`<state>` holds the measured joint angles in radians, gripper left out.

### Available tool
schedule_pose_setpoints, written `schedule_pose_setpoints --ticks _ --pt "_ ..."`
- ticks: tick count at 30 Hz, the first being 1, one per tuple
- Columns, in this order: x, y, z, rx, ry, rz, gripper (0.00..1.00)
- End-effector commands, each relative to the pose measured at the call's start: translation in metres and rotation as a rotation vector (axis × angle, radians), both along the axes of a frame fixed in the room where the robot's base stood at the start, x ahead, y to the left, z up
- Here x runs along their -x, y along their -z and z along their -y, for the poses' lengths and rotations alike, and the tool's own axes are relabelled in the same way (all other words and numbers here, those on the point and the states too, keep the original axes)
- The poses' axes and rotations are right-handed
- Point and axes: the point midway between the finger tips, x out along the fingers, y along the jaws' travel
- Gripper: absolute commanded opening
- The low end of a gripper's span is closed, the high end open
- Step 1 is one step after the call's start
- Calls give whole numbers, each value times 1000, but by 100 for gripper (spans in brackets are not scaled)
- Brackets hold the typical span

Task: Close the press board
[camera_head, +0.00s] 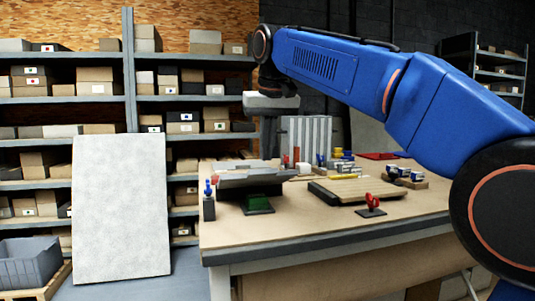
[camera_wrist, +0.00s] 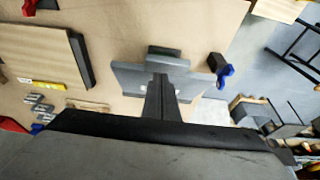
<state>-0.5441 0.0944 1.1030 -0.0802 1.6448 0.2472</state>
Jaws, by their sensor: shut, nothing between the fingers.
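My gripper (camera_wrist: 160,80) is shut and empty, pointing down above the grey device. I cannot tell whether it touches the device. In the head view my gripper's body (camera_head: 270,103) hangs over the table's back left.
Several small items lie at the back. A large white panel (camera_head: 120,205) leans by the shelves. The table's front strip is clear.

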Motion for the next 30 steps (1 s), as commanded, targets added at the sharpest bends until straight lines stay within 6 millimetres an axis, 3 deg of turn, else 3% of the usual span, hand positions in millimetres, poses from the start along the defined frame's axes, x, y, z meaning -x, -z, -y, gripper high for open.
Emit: schedule_pose_setpoints --ticks 23,30 --pt "7 12 2 -4 0 15 0" --pt "17 24 5 -22 -1 78 0"
